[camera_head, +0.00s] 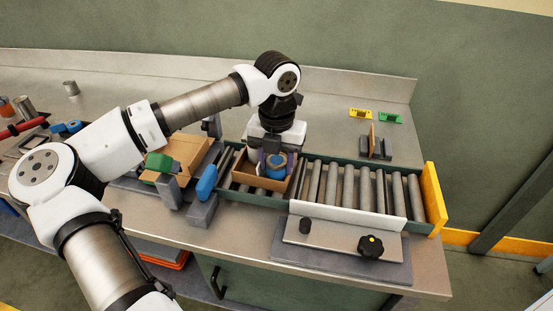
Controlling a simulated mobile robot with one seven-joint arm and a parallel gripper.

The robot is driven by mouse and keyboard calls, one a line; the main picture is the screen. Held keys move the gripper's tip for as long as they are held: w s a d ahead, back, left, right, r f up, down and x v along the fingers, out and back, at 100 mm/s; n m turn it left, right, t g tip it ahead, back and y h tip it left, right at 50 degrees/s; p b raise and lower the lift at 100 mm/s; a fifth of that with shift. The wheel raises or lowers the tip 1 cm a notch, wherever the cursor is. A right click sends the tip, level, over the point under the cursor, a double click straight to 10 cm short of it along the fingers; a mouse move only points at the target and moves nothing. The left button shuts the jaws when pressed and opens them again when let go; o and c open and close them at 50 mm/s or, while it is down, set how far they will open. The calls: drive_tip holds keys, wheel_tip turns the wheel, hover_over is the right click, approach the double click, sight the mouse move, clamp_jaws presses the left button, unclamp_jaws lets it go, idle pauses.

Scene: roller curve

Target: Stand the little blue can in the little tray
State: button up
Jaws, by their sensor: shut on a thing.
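The little blue can (275,172) shows a blue side and a brownish patch near its top. It is between the fingers of my gripper (275,160), which points down and is shut on it. The can looks roughly upright. The little brown tray (257,182) sits on the rollers below the gripper. The can is inside the tray's outline, and its lower part is behind the tray's front wall. I cannot tell whether the can touches the tray floor.
Bare rollers (348,184) run right to a yellow end plate (433,198). A larger open cardboard box (190,150) stands left, with green and blue items near it. A grey panel with a black knob (371,246) is in front. Yellow and green pieces (390,118) lie behind.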

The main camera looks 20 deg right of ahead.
drive_tip(key=o, duration=1.1)
drive_tip(key=shift+f, duration=0.15)
drive_tip(key=shift+c, duration=0.2)
